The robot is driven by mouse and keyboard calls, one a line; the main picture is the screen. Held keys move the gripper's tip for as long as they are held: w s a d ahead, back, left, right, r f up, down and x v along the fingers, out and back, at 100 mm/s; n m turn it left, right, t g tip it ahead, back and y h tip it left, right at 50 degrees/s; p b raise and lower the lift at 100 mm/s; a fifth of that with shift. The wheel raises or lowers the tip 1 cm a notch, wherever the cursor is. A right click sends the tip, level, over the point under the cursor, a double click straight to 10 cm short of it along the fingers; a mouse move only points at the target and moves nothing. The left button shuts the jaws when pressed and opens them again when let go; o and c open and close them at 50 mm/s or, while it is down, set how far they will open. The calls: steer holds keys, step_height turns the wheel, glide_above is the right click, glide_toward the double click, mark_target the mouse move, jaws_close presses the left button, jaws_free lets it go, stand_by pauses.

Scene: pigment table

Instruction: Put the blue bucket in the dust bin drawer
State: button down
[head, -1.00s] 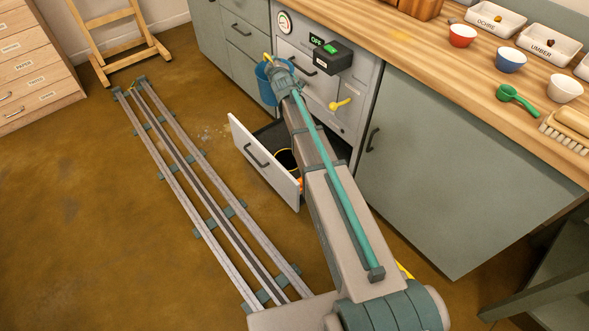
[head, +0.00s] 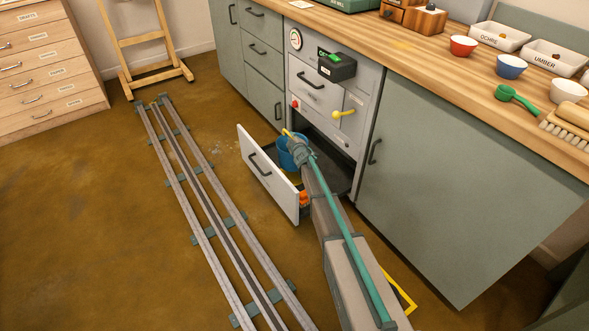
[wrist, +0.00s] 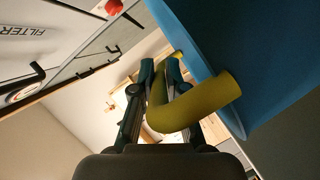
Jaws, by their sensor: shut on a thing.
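The blue bucket (head: 291,152) is in or just above the open dust bin drawer (head: 267,174), near its back left part. I cannot tell whether its base touches the drawer floor. My gripper (head: 289,137) is at the bucket's top and hides part of it. In the wrist view, the gripper fingers (wrist: 161,75) are shut on the bucket's yellow handle (wrist: 190,107). The bucket's blue wall (wrist: 265,50) fills the upper right of that view. The drawer has a white front with a dark handle and is pulled well out.
A grey cabinet unit with a yellow lever (head: 344,114) and a small black box (head: 337,67) stands behind the drawer. An orange thing (head: 304,198) lies at the drawer's near right end. Floor rails (head: 205,200) run to the left. The wooden counter (head: 440,70) is above.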

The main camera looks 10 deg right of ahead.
steer(key=shift+f+b, duration=1.25)
steer(key=shift+f, duration=3.15)
steer(key=c, duration=1.2)
jaws_free()
steer(key=shift+r, duration=0.2)
steer(key=p+v, duration=0.1)
steer(key=v, duration=1.1)
